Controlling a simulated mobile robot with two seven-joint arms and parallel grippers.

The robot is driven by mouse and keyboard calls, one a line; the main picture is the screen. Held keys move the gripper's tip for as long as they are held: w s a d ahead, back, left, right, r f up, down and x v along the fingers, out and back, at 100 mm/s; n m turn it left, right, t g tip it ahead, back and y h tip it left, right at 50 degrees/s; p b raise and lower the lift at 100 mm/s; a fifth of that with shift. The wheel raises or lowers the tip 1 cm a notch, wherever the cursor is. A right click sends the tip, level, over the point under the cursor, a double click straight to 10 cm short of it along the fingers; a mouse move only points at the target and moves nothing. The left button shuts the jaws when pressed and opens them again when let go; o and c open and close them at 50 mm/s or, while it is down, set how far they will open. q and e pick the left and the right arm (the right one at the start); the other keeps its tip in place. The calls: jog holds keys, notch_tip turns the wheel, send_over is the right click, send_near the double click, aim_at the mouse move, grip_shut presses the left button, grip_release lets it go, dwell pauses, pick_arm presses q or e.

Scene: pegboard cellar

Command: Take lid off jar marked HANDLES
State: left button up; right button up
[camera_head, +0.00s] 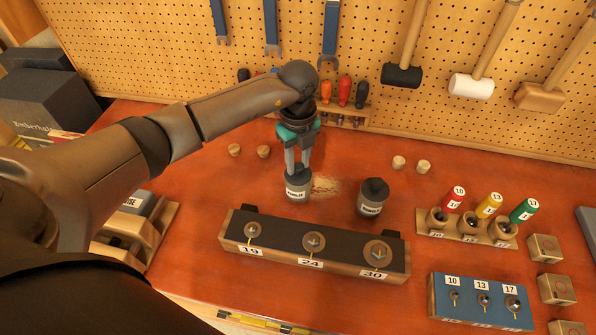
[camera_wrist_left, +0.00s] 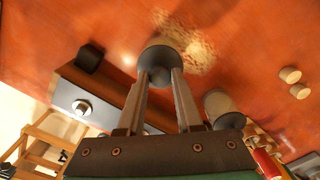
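A small grey jar with a pale label and a dark lid (camera_head: 297,180) stands upright on the red-brown bench. Its label (camera_head: 297,194) is too small to read with certainty. A second jar (camera_head: 372,197) with a dark knobbed lid and pale label stands to its right; it also shows in the left wrist view (camera_wrist_left: 222,105). My left gripper (camera_head: 298,172) points down over the first jar. In the left wrist view, its fingers (camera_wrist_left: 160,74) sit close on both sides of the dark lid (camera_wrist_left: 158,66) and appear shut on it. The lid is on the jar. My right gripper is not seen.
A wooden block with numbered bolts (camera_head: 312,247) stands just in front of the jars. Pale shavings (camera_head: 326,187) lie between them. A rack with coloured handles (camera_head: 467,224) and a blue bolt block (camera_head: 482,301) stand at right. Small wooden pegs (camera_head: 399,162) lie behind. A pegboard (camera_head: 345,75) closes the back.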

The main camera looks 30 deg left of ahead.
pick_arm(q)
grip_shut()
jog(key=shift+r, duration=0.1)
